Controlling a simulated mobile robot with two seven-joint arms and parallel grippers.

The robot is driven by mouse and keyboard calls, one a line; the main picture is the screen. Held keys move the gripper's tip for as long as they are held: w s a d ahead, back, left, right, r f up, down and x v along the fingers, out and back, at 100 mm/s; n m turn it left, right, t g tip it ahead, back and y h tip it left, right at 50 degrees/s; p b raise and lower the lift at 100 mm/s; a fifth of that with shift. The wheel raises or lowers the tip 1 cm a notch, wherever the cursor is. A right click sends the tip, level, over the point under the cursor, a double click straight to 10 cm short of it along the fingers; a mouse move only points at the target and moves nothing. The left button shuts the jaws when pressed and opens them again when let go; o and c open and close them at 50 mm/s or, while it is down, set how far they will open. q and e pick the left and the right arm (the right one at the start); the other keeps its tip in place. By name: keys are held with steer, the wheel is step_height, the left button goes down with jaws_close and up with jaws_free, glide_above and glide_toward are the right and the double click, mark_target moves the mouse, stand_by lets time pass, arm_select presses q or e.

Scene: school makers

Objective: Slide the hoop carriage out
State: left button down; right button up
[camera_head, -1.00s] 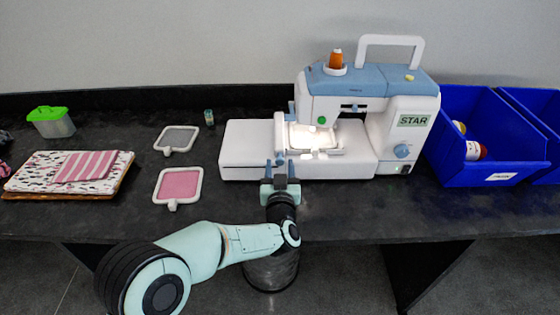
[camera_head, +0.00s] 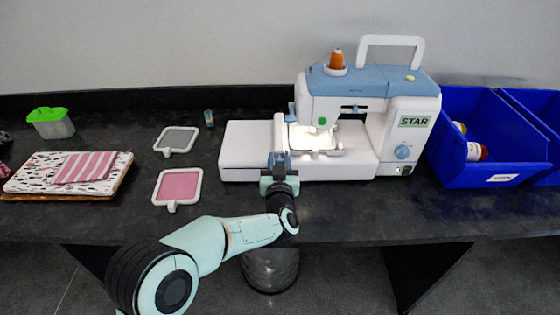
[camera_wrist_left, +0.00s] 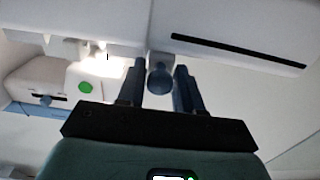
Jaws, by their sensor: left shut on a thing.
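The white hoop carriage (camera_head: 280,132) stands at the left side of the lit needle area of the sewing machine (camera_head: 352,90). A pale hoop frame (camera_head: 335,152) extends from it to the right under the needle. My left gripper (camera_head: 279,160) is at the carriage's front end. In the left wrist view, the fingers of my left gripper (camera_wrist_left: 161,77) sit on either side of a blue-grey knob (camera_wrist_left: 160,80) and are shut on it. The gripper hides the knob in the head view. My right gripper is not in view.
A pink hoop (camera_head: 180,186) and a grey hoop (camera_head: 177,138) lie left of the machine. Folded cloths (camera_head: 68,172) and a green-lidded box (camera_head: 51,122) are farther left. A blue bin (camera_head: 490,170) stands close on the right. The table front is clear.

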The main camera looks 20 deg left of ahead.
arm_select(q)
steer(key=s+a+b, duration=0.1)
steer(key=s+a, duration=0.1)
steer(key=a, duration=0.6)
steer(key=s+a+b, duration=0.2)
steer(key=a, duration=0.6)
steer(key=shift+s+b, duration=0.3)
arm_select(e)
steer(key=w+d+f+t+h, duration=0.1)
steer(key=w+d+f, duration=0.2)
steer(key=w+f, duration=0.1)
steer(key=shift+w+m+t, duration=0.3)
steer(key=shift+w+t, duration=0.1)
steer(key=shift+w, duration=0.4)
arm_select(q)
steer(key=shift+a, duration=0.15)
steer(key=c, duration=1)
jaws_free()
steer(key=shift+o, duration=0.2)
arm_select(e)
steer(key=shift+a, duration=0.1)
